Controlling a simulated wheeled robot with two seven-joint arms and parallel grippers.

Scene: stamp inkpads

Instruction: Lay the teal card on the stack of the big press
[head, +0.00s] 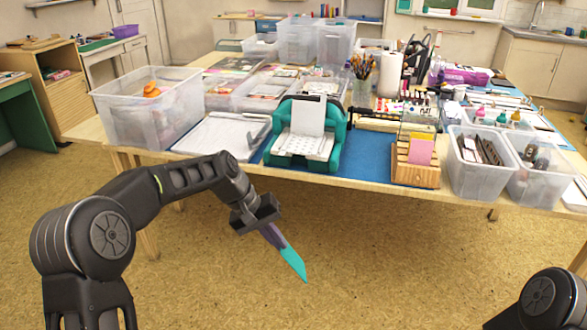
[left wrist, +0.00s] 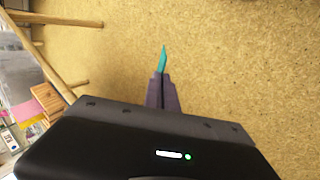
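The teal card (head: 292,264) is held at the tips of my left gripper (head: 272,235), over the floor in front of the table. It is seen at a steep angle, its free end pointing down and right. In the left wrist view the card (left wrist: 163,58) shows nearly edge-on between the purple fingers (left wrist: 162,92), which are closed together on it. The big press (head: 336,126) is teal and stands on the table's front part, beyond my gripper. A white sheet stands upright at its back, and a white ribbed surface lies in front. My right gripper is out of view.
The wooden table (head: 375,179) has its front edge between my gripper and the press. A clear bin (head: 150,125) stands left, a wooden rack (head: 416,174) with a pink card right, and more clear bins (head: 478,182) further right. A blue mat (head: 366,160) has bare room beside the press.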

